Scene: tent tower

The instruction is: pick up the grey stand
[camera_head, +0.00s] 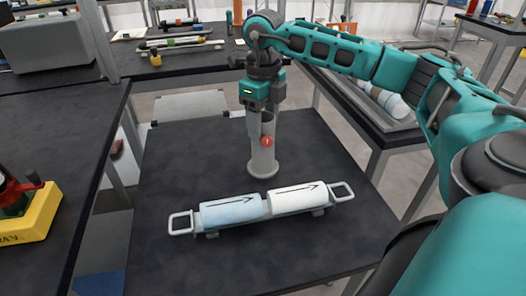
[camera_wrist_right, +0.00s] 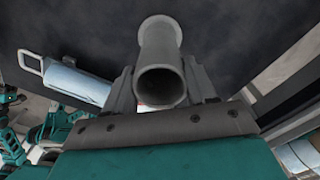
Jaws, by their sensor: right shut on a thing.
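The grey stand (camera_head: 262,158) is an upright hollow tube with a wider round base, at the middle of the black table (camera_head: 190,160), behind the two rollers. A small round red mark shows on its front. My right gripper (camera_head: 265,125) points down from above, with its fingers on either side of the tube, shut on it. In the right wrist view the stand (camera_wrist_right: 158,52) lies between the two fingers (camera_wrist_right: 160,88), its open end towards the camera. The base seems to rest on the table; any small gap cannot be told. My left gripper is not in view.
In front of the stand lies a grey cradle (camera_head: 181,223) with end handles, holding a light blue roller (camera_head: 231,210) and a white roller (camera_head: 298,199). A yellow-based object (camera_head: 28,215) sits on the left table. A tray (camera_head: 400,122) stands at right. The table's left part is clear.

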